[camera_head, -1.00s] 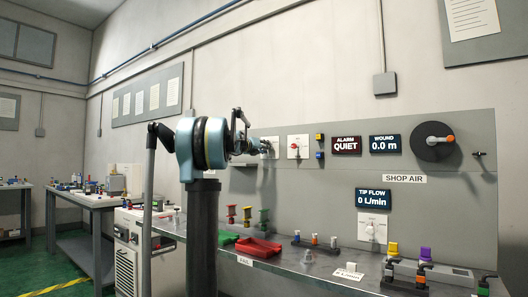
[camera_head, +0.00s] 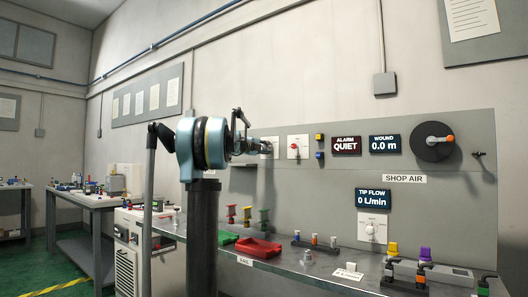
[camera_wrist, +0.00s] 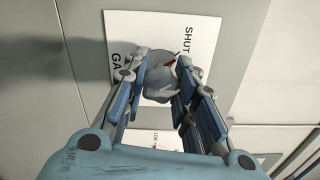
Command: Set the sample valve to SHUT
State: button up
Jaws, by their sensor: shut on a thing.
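The sample valve is a round grey knob (camera_wrist: 160,88) on a white plate (camera_wrist: 205,22) in the wrist view. The plate reads SHUT at upper right and a partly covered word starting "GA" at left. A small red mark on the knob lies on the side toward SHUT, partly hidden by a finger. My gripper (camera_wrist: 161,78) is shut on the knob, one finger on each side. In the head view my gripper (camera_head: 262,148) reaches the panel's left part, and my arm hides most of the valve.
Below, the bench (camera_head: 290,262) holds a red tray (camera_head: 258,248) and several small fittings. Open floor lies at the far left.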

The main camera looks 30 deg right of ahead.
jog(key=shift+w+a+n, duration=0.2)
jog(key=shift+w+n, duration=0.05)
jog(key=shift+n, duration=0.75)
jog(key=o, duration=1.1)
jog(key=shift+w+f, duration=0.1)
jog(key=shift+s, duration=0.2)
jog(key=v, duration=1.1)
jog(key=shift+a+f, duration=0.1)
jog(key=shift+a, duration=0.3)
